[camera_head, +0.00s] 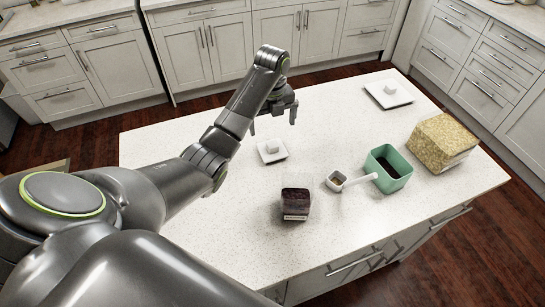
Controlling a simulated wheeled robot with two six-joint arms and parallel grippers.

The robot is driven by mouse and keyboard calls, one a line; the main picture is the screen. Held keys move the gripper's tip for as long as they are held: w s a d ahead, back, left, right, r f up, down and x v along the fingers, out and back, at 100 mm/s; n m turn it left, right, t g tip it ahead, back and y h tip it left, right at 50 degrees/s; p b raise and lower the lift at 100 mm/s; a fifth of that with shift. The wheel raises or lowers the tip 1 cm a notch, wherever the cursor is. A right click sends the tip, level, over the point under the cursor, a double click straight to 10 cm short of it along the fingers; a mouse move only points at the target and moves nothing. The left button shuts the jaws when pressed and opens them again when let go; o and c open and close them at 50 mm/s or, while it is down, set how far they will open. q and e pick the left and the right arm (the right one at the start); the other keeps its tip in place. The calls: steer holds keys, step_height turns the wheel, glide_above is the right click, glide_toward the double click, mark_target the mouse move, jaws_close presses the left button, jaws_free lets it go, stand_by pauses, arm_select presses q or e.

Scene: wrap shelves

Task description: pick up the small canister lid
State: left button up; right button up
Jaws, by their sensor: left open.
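The small canister lid (272,155) is a white square plate with a raised knob. It lies flat on the pale island top, left of the middle, knob up. My left gripper (273,124) is open and empty above and just behind the lid in the picture, with its fingers pointing down. Its fingertips do not touch the lid. A larger white square lid (401,100) with a similar knob lies toward the far right of the island. My right gripper is not in view.
A small clear canister with dark contents (295,203) stands in front of the lid. A white-handled scoop (358,181), a green open canister (384,178) and a speckled yellow box (437,140) stand to the right. The front left of the island top (235,225) is clear.

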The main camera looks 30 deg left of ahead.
mark_target(272, 144)
arm_select(q)
step_height(272, 144, down, 5)
step_height(272, 144, down, 4)
steer(key=shift+s+r, duration=0.1)
steer(key=shift+r, duration=0.05)
steer(key=shift+f, duration=0.5)
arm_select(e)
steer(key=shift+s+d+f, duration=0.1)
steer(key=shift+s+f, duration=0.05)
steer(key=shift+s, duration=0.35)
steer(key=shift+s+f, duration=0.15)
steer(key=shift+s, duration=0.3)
